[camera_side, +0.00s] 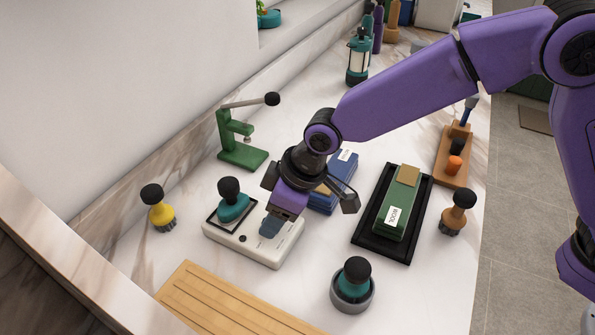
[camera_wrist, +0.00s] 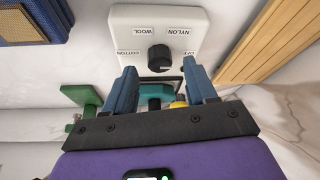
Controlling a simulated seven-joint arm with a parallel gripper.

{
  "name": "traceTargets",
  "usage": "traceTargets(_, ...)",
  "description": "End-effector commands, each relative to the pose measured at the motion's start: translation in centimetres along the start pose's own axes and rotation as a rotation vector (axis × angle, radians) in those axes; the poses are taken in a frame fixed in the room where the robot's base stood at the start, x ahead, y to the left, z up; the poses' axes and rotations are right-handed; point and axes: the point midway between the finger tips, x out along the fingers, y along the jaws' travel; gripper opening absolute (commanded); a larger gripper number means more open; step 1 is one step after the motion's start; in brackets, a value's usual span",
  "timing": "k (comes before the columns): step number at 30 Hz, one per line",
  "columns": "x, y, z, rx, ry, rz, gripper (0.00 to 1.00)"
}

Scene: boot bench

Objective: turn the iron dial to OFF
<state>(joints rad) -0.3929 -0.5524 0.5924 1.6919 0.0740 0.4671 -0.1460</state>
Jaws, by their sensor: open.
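The dial (camera_wrist: 160,57) is a round black knob on the white base (camera_wrist: 207,18). Labels around it read COTTON, WOOL and NYLON, and a partly covered one at the right looks like OFF. I cannot tell surely which label the knob points to. In the side view the white base (camera_side: 262,254) carries a teal iron (camera_side: 234,208) with a black knob on a dark-framed pad. My gripper (camera_wrist: 159,68) is open, its blue fingers on either side of the dial in the picture; contact cannot be told. In the side view my gripper (camera_side: 270,228) is low over the base and hides the dial.
A yellow-handled brush (camera_side: 160,212) stands left of the base, and a green press (camera_side: 240,140) behind it. A blue block stack (camera_side: 341,178) is close behind my gripper. A black tray (camera_side: 367,240) lies to the right, a teal-topped round pot (camera_side: 353,285) and a wooden board (camera_side: 215,300) in front.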

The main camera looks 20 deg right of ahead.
Motion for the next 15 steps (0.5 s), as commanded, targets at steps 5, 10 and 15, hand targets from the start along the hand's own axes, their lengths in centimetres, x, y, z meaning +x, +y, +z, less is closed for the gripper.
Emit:
traceTargets(5,-3.5,0.0,-0.1,-0.001,0.005,0.001,0.56)
traceTargets(10,-7.0,0.0,-0.1,0.000,0.006,0.001,0.56)
traceTargets(15,-10.6,0.0,-0.1,0.001,0.006,0.001,0.56)
